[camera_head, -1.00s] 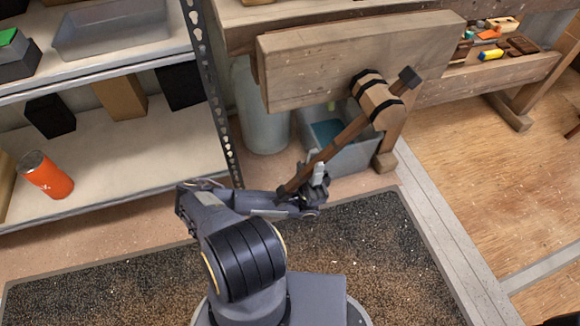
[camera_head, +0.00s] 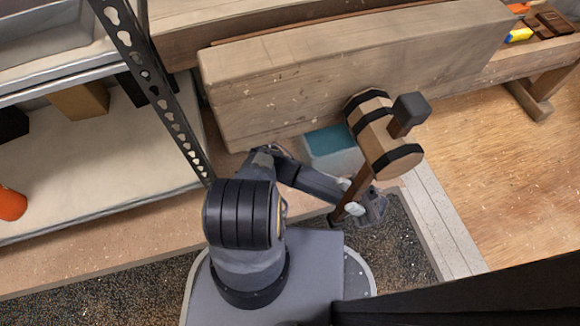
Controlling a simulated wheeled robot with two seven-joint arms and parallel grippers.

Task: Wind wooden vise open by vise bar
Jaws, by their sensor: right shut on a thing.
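The wooden vise (camera_head: 350,75) is a thick light-wood jaw at the front of the workbench. Its round wooden screw head (camera_head: 382,135) with black bands sticks out toward me. The vise bar (camera_head: 364,180) is a dark wooden rod through the head, with a dark square knob (camera_head: 410,110) at its upper end; it slants down and a little left. My right gripper (camera_head: 352,198) is shut on the bar near its lower end. The fingers partly cover the bar. My left gripper is not in view.
A metal shelf (camera_head: 130,165) with an orange can (camera_head: 10,204) and boxes stands at left, its perforated post close to my arm. A blue-grey bin (camera_head: 332,145) is under the vise. Wooden floor at right is clear. A dark shape covers the lower right.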

